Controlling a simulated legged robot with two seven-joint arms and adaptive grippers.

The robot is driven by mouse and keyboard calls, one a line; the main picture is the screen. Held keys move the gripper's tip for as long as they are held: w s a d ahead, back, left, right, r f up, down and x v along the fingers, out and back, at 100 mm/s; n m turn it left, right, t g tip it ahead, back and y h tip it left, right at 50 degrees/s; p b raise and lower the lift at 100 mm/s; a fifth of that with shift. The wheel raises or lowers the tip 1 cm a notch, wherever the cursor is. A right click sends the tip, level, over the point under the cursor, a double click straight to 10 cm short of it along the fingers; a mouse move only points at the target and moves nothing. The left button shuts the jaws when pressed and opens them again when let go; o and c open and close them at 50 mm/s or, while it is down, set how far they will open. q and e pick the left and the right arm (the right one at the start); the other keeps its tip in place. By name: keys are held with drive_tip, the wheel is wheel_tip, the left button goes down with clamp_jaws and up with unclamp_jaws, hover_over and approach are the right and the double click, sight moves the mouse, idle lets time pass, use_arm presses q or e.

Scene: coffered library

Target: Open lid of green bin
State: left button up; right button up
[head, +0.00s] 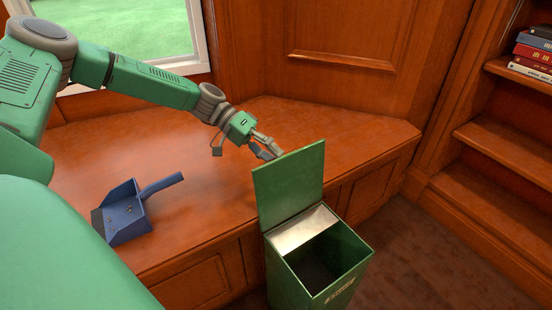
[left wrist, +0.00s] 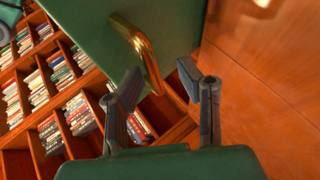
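The green bin (head: 310,285) stands on the floor against the wooden bench front. Its lid (head: 292,185) is raised, standing roughly upright at the back edge, and the dark inside shows. The left wrist view shows the lid's green face (left wrist: 110,30) with a curved brass handle (left wrist: 146,52). My left gripper (head: 270,151) is behind the lid, close to its upper left edge. In the left wrist view its fingers (left wrist: 160,76) are spread apart, with the handle's lower end appearing between the tips. I cannot tell whether they touch it. My right gripper is not in view.
A blue dustpan (head: 124,213) lies on the wooden bench (head: 215,205) left of the bin. Bookshelves (head: 500,145) stand at the right, with books (head: 532,52) on top. A window (head: 135,30) is at upper left. The carpet right of the bin is clear.

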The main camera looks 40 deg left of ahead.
use_arm(q)
drive_tip(key=v, duration=1)
drive_tip(key=shift+a, duration=0.5)
drive_tip(key=shift+s+f, duration=0.1)
drive_tip(key=shift+a+f, duration=0.1)
drive_tip(key=shift+a, duration=0.1)
